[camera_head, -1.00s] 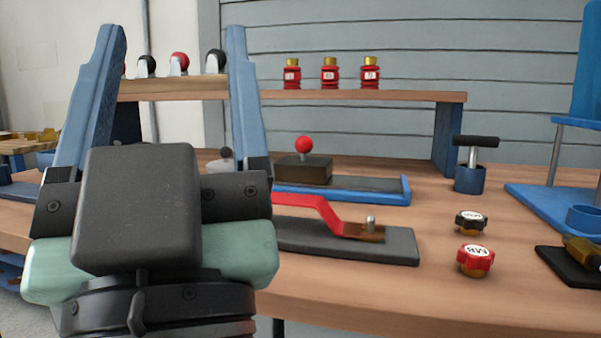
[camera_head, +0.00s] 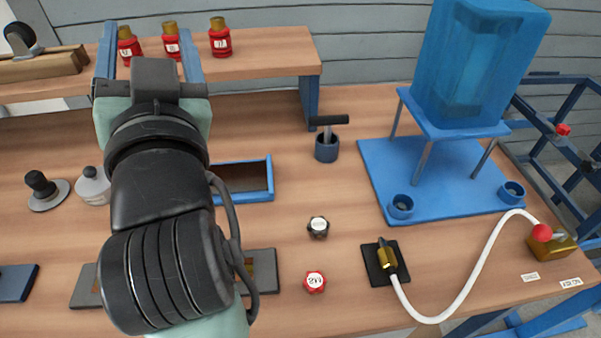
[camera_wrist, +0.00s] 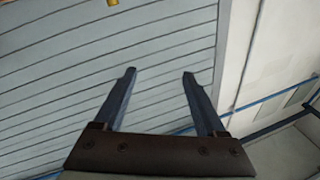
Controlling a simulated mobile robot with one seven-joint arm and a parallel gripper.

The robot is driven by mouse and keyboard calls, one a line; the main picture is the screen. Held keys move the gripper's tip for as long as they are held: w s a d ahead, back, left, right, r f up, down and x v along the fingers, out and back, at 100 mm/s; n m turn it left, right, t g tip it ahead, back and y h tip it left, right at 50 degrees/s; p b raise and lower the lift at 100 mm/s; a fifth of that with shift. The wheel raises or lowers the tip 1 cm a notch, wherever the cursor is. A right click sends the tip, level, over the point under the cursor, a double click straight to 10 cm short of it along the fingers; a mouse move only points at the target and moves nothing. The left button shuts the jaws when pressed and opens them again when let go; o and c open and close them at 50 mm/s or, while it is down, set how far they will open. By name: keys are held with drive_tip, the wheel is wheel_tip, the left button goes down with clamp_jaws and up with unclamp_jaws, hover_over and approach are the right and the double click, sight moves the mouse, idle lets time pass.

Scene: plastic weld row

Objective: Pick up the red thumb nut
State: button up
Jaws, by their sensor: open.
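The red thumb nut (camera_head: 314,282), with a white label on its top, sits on the wooden bench near the front edge in the head view. A similar black thumb nut (camera_head: 318,227) stands just behind it. My gripper (camera_head: 148,28) is open and empty, up and to the left of the red nut, in front of the raised shelf. In the wrist view my gripper (camera_wrist: 159,73) has its two blue fingers apart, with only wall behind them. The red nut does not show in the wrist view.
A blue stand with a tank (camera_head: 485,65) is at the back right. A brass nozzle on a black pad (camera_head: 382,270), with a white hose, lies right of the red nut. A blue tray (camera_head: 268,180) and a blue cup (camera_head: 326,150) stand behind. Red bottles (camera_head: 220,40) line the shelf.

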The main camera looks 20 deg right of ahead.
wheel_tip(320, 180, down, 4)
drive_tip(key=w+d+m+g+p, duration=0.25)
drive_tip(key=g+p, duration=0.25)
drive_tip(key=p, duration=0.3)
drive_tip(key=m+g+h+p, duration=0.3)
drive_tip(key=m+g+p, duration=0.85)
drive_tip(key=p, duration=1.35)
approach(318, 283)
drive_tip(key=w+f+n+g, duration=0.1)
drive_tip(key=f, duration=0.1)
drive_tip(key=w+d+f+n, duration=0.1)
drive_tip(key=d+f+n+g+p, duration=0.1)
drive_tip(key=f, duration=0.1)
drive_tip(key=shift+w+d+f+g, duration=0.25)
drive_tip(key=shift+w+f+g, duration=0.1)
drive_tip(key=shift+w+f, duration=0.05)
clamp_jaws()
